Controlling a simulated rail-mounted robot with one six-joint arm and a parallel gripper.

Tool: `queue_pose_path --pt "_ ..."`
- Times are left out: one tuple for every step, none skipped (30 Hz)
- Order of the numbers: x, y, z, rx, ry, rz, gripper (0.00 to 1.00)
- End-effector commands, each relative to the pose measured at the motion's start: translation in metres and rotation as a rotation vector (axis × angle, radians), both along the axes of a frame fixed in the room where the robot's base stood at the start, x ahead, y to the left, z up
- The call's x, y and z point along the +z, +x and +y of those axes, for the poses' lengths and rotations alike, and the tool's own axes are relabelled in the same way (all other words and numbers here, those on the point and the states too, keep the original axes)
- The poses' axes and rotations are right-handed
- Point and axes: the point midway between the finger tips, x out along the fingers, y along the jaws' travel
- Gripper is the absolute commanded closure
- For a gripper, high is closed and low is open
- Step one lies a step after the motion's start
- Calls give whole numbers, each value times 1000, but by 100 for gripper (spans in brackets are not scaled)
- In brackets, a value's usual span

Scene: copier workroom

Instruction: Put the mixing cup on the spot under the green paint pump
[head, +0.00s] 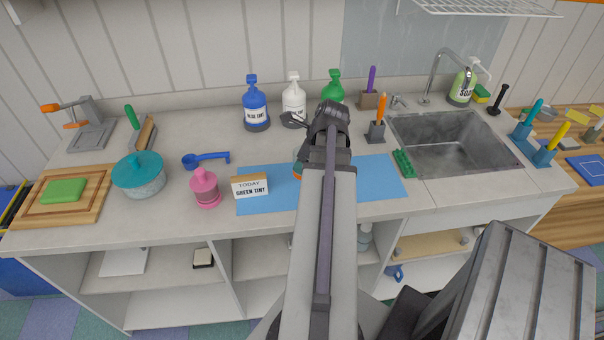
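The green paint pump (333,86) stands at the back of the counter, right of the white pump (293,95) and the blue pump (255,103). My arm covers its lower part and the spot under it. A small object with an orange part (297,173) shows at the left edge of my arm on the blue mat (262,198); it is mostly hidden and I cannot tell whether it is the mixing cup.
A card (250,186) reading "TODAY GREEN TINT" stands at the mat's left edge. A pink lidded pot (205,188), blue scoop (206,160) and teal-lidded pot (139,175) stand left. An orange-handled tool in a holder (377,126), a green brush (403,163) and the sink (450,150) are right.

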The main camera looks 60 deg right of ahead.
Motion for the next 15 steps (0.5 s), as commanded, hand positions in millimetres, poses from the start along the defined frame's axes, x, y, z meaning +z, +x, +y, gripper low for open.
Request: queue_pose_path --pt "-10 0 0 0 0 0 55" --pt "-18 0 0 0 0 0 55" --pt "-28 0 0 0 0 0 55" --pt "-35 0 0 0 0 0 55" --pt "-42 0 0 0 0 0 55" --pt "-47 0 0 0 0 0 55" --pt "-48 0 0 0 0 0 55" --pt "-47 0 0 0 0 0 55" --pt "-45 0 0 0 0 0 55" --pt "-43 0 0 0 0 0 55" --pt "-42 0 0 0 0 0 55" --pt "-42 0 0 0 0 0 55" --pt "-42 0 0 0 0 0 55" --pt "-42 0 0 0 0 0 55" --pt "-43 0 0 0 0 0 55"
